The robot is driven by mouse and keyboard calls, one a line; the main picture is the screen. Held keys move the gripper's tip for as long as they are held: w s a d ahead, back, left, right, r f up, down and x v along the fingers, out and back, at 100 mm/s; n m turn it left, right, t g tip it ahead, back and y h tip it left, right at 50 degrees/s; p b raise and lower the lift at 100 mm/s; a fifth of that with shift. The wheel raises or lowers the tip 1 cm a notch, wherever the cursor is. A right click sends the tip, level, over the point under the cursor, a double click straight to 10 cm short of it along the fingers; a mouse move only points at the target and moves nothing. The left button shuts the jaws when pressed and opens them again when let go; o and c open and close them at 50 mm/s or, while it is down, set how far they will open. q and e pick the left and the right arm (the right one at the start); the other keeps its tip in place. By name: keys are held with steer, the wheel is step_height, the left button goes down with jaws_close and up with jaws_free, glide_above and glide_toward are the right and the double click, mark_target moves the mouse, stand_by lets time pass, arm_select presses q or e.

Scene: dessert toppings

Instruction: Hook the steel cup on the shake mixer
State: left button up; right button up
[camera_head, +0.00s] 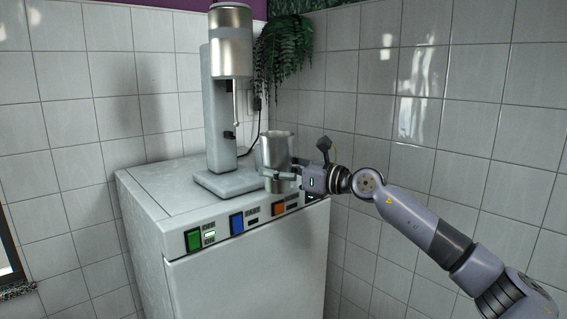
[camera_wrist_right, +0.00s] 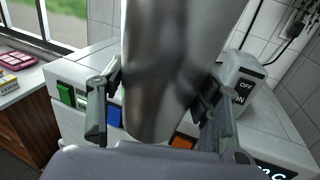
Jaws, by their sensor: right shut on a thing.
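The steel cup (camera_head: 275,152) is upright at the front right of the white cabinet's top in the head view. My right gripper (camera_head: 280,176) is shut on it, with the fingers on both sides of its lower part. The cup (camera_wrist_right: 170,70) fills the middle of the right wrist view, between the two fingers (camera_wrist_right: 160,112). The shake mixer (camera_head: 230,55) stands on the cabinet, left of and behind the cup. Its thin spindle (camera_head: 235,107) hangs free under the steel motor head. I cannot tell whether the cup's bottom touches the cabinet. My left gripper is not in view.
The white cabinet (camera_head: 150,190) has green, blue and orange switches along its front edge. A hanging plant (camera_head: 285,50) and a black cable are behind, near the tiled wall corner. The cabinet top left of the mixer is clear.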

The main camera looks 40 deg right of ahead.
steer(key=w+p, duration=0.1)
steer(key=w, duration=0.2)
steer(key=shift+w+a+p, duration=0.15)
steer(key=shift+p, duration=0.15)
steer(key=w, duration=0.1)
steer(key=w+p, duration=0.1)
steer(key=w, duration=0.2)
steer(key=shift+w+a+f, duration=0.25)
steer(key=shift+w+f, duration=0.05)
steer(key=shift+w, duration=0.1)
steer(key=shift+w+a+p, duration=0.1)
steer(key=shift+w+p, duration=0.2)
steer(key=shift+w, duration=0.95)
steer(key=shift+w+a+f, duration=0.15)
steer(key=shift+w, duration=2.05)
steer(key=shift+s, duration=0.15)
steer(key=shift+r, duration=0.25)
steer(key=shift+r+p, duration=0.95)
steer(key=shift+r, duration=0.4)
